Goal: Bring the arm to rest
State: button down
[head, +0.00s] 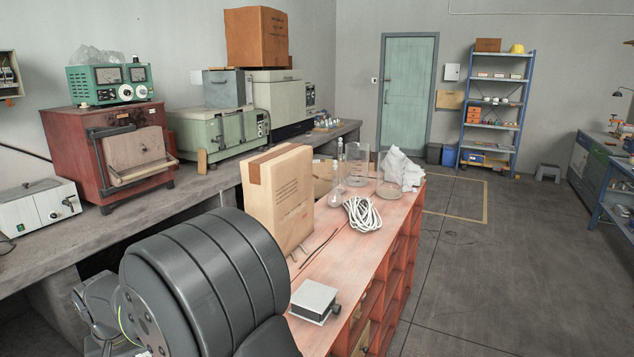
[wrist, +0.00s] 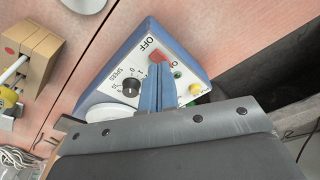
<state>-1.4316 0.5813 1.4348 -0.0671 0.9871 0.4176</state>
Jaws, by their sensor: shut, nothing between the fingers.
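My gripper (wrist: 158,88) shows in the wrist view with its two blue-grey fingers together and nothing between them. The fingertips overlap a white control panel (wrist: 146,62) with a blue edge, just below its red switch (wrist: 162,57). I cannot tell whether they touch it. The panel carries a black speed knob (wrist: 131,87), OFF lettering, and small green and yellow parts. In the head view a large dark grey link of my arm fills the lower left, and my gripper is not visible there.
In the head view the reddish bench (head: 345,262) bears a tall carton (head: 277,200), coiled white cable (head: 362,213), glassware (head: 358,167) and a small grey box (head: 315,300). The wrist view shows a wooden block (wrist: 28,50) at upper left. Open floor (head: 480,270) lies right.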

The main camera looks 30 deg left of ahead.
jog(key=w+d+r+m+g, duration=0.1)
jog(key=w+r+m+g, duration=0.1)
jog(key=r+m, duration=0.8)
notch_tip(320, 180, up, 4)
jog(key=shift+w+d+r+g, duration=0.2)
jog(key=shift+w+g, duration=0.2)
jog(key=shift+w, duration=0.4)
